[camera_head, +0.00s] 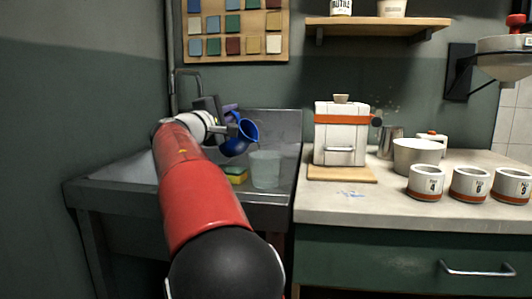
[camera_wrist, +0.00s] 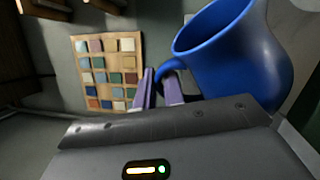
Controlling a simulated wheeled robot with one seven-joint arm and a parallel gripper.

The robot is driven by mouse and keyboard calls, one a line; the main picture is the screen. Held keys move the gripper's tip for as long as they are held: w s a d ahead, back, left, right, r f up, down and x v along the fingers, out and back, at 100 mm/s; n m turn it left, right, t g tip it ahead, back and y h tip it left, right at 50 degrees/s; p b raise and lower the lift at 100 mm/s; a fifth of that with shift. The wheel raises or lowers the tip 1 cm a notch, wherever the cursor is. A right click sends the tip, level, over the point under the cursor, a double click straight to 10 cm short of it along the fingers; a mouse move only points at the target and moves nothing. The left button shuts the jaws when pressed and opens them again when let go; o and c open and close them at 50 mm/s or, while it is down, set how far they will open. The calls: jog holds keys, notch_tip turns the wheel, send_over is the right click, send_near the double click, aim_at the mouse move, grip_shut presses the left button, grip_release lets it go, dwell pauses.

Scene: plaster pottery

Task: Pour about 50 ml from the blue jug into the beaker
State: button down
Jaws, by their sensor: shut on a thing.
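The blue jug (camera_head: 239,139) is held above the sink, tilted with its mouth toward the right and down. My gripper (camera_head: 229,113) is shut on the jug's handle, which shows between the purple fingers (camera_wrist: 165,88) in the wrist view. The jug (camera_wrist: 235,55) fills the upper right of the wrist view. The clear beaker (camera_head: 265,169) stands upright at the front right of the sink, just below and right of the jug's mouth. I cannot see a stream of liquid or tell the beaker's level.
A yellow-green sponge (camera_head: 236,175) lies left of the beaker. The steel sink (camera_head: 115,185) has a tap (camera_head: 173,90) at the back left. On the counter to the right stand a white box-shaped machine (camera_head: 335,135), a white bowl (camera_head: 418,156) and numbered pots (camera_head: 425,183).

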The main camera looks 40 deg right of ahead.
jog(key=w+n+p, duration=0.1)
jog(key=n+p, duration=0.1)
jog(key=shift+w+a+r+n, duration=0.2)
jog(key=shift+w+n, duration=0.1)
jog(key=shift+w, duration=0.05)
jog(key=shift+w+a+f+n+y, duration=0.1)
jog(key=shift+w+f+n+y, duration=0.1)
jog(key=shift+f+n+y, duration=0.15)
jog(key=shift+w+r+n+p, duration=0.1)
jog(key=shift+w+n+p, duration=0.2)
jog(key=shift+p, duration=0.2)
jog(key=shift+w+a+f+n+t+y, duration=0.15)
jog(key=shift+w+n, duration=0.35)
jog(key=shift+n, duration=0.05)
jog(key=shift+w+a+f+n+t+y, duration=0.1)
jog(key=shift+w+a+n+t, duration=0.05)
jog(key=shift+w+n, duration=0.35)
jog(key=shift+w, duration=0.15)
jog(key=shift+w+a+f+n+y, duration=0.2)
jog(key=shift+w+f+n, duration=0.4)
jog(key=shift+n, duration=0.25)
jog(key=shift+w+a+f+n+y, duration=0.15)
jog(key=shift+w+f+n, duration=0.3)
jog(key=shift+w+n, duration=0.3)
jog(key=shift+w+a+f+n+y, duration=0.2)
jog(key=shift+w+f+n, duration=0.35)
jog(key=shift+n, duration=0.35)
jog(key=shift+r, duration=0.1)
